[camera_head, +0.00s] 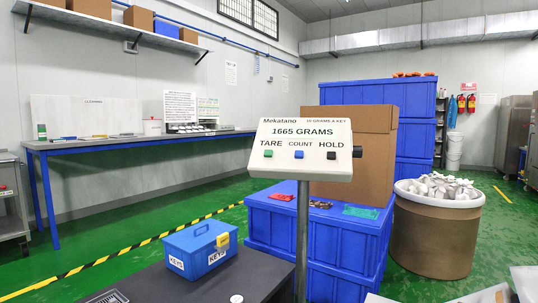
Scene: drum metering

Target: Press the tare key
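The scale's display head (302,148) stands on a grey post (302,240) in the middle of the view. Its screen reads 1665 GRAMS. Three small keys sit in a row under their labels: a green tare key (268,153) at the left, a blue count key (299,154) in the middle and a black hold key (331,155) at the right. A black knob (357,152) sticks out at the head's right side. Nothing covers the keys. Neither of my grippers is in view.
A blue box labelled KEYS (200,246) sits on a dark surface (140,279) in front. Behind the post are blue crates (316,240) and a cardboard box (377,160). A brown drum (433,238) of white pieces stands at the right. Pale pieces (492,294) show at bottom right.

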